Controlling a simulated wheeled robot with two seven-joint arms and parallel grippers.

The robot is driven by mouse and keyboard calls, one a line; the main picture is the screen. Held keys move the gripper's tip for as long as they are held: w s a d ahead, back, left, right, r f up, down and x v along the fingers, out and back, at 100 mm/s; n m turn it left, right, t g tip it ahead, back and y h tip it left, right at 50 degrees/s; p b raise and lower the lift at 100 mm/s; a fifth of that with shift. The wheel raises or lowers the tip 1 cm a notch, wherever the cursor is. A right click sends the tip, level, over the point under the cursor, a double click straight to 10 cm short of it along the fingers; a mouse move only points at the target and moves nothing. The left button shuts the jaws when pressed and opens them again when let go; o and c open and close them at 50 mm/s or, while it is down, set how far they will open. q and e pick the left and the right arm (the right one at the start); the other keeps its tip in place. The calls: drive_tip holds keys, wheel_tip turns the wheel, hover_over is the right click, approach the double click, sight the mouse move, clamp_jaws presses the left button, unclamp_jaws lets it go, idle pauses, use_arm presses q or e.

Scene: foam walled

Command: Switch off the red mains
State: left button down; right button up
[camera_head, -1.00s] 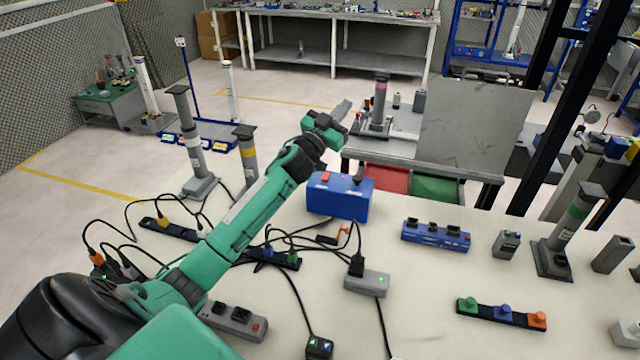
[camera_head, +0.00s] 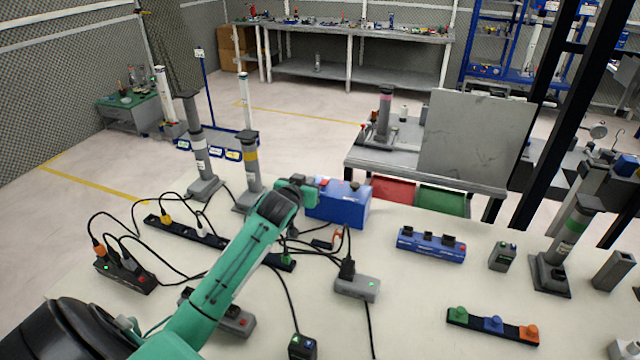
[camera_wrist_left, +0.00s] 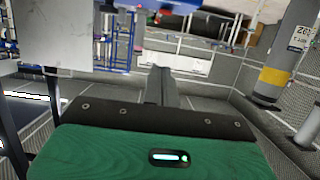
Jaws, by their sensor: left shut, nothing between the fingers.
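A blue box (camera_head: 345,208) stands near the far edge of the white table, with a small red switch (camera_head: 323,182) on its top. The switch's setting is too small to read. My left gripper (camera_head: 310,186) is at the box's left end, close to the red switch and partly hidden behind my green arm; I cannot tell whether it touches the box. In the left wrist view its grey fingers (camera_wrist_left: 163,88) are together with nothing between them. My right gripper is not in view.
A blue power strip (camera_head: 431,246) and a grey socket block (camera_head: 356,286) with a plug lie nearby. Black cables cross the table. Posts stand left of the box, including a yellow-banded one (camera_head: 250,165). A strip with coloured knobs (camera_head: 492,325) lies at front right.

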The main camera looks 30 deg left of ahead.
use_arm(q)
drive_tip(key=p, duration=0.2)
hover_over(320, 183)
drive_tip(key=s+d, duration=0.1)
drive_tip(key=s, duration=0.1)
wheel_tip(320, 183, down, 2)
drive_tip(key=shift+w+d+f, duration=0.15)
drive_tip(key=shift+f, duration=0.05)
wheel_tip(320, 183, down, 3)
drive_tip(key=shift+r, duration=0.2)
drive_tip(key=shift+f+p, duration=0.35)
drive_tip(key=shift+f, duration=0.45)
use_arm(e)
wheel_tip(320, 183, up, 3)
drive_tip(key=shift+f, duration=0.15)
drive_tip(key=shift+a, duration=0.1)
use_arm(q)
drive_tip(key=shift+f, duration=0.1)
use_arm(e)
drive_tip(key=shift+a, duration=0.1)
